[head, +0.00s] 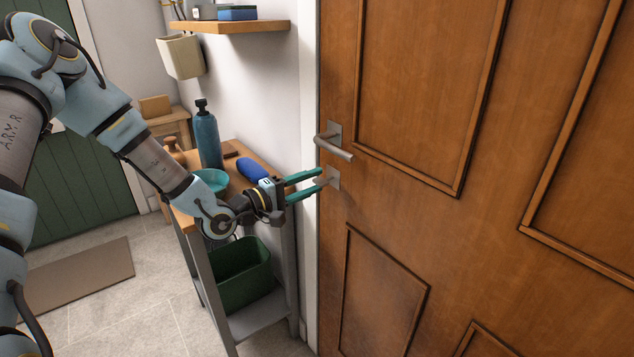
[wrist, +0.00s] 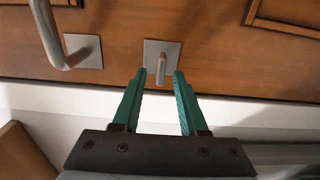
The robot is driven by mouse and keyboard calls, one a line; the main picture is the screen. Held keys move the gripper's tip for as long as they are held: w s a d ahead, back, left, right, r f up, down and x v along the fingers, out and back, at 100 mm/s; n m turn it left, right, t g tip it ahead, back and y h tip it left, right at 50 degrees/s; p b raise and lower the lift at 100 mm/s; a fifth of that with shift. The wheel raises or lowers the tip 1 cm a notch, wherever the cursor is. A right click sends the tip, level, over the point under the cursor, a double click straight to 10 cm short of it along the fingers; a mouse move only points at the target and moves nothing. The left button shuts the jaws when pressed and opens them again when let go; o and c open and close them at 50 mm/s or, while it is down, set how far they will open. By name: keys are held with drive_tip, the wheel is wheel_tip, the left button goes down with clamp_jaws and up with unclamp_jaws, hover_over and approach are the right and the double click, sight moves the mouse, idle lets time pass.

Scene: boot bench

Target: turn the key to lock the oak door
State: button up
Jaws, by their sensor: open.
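The oak door (head: 480,220) fills the right of the head view and is closed against its white frame. Its lever handle (head: 338,147) sits above a small square lock plate (head: 333,178). In the wrist view the key (wrist: 161,68) stands out from the middle of its plate (wrist: 174,50), with the lever handle (wrist: 60,50) to the left. My gripper (head: 319,180) is open, its two teal fingers pointing at the lock plate. In the wrist view the fingertips (wrist: 159,73) lie either side of the key's near end. I cannot tell whether they touch it.
A narrow bench (head: 240,185) left of the door holds a teal bottle (head: 208,138), a blue brush-like object (head: 255,171) and a green bowl (head: 210,181), close to my arm. A green bin (head: 243,275) sits below. A wall shelf (head: 230,27) hangs above.

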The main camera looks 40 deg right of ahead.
drive_tip(key=a+b, duration=0.1)
drive_tip(key=a, duration=0.8)
drive_tip(key=shift+w+b, duration=0.2)
drive_tip(key=shift+b, duration=0.15)
drive_tip(key=w+a+f+m+t+y, duration=0.1)
drive_tip(key=w+a+f+t+y, duration=0.1)
drive_tip(key=w+a+y, duration=0.35)
drive_tip(key=w+a+f+t+y, duration=0.2)
drive_tip(key=a+y, duration=0.1)
drive_tip(key=a, duration=0.6)
drive_tip(key=w+a+f+m+t+y, duration=0.1)
drive_tip(key=w+a+f+y, duration=0.1)
drive_tip(key=w+a+y, duration=0.35)
drive_tip(key=s+a+r+y, duration=0.1)
drive_tip(key=s+a+r, duration=0.2)
drive_tip(key=a, duration=0.3)
drive_tip(key=s+a+r+n+g+y, duration=0.1)
drive_tip(key=s+a+r, duration=0.1)
drive_tip(key=s+a, duration=0.2)
drive_tip(key=s+a+r+g+y, duration=0.1)
drive_tip(key=s+a+r, duration=0.2)
drive_tip(key=a, duration=0.5)
drive_tip(key=shift+s+a+r+y+p, duration=0.25)
drive_tip(key=shift+a+r+y+p, duration=0.05)
drive_tip(key=shift+r+y+p, duration=0.1)
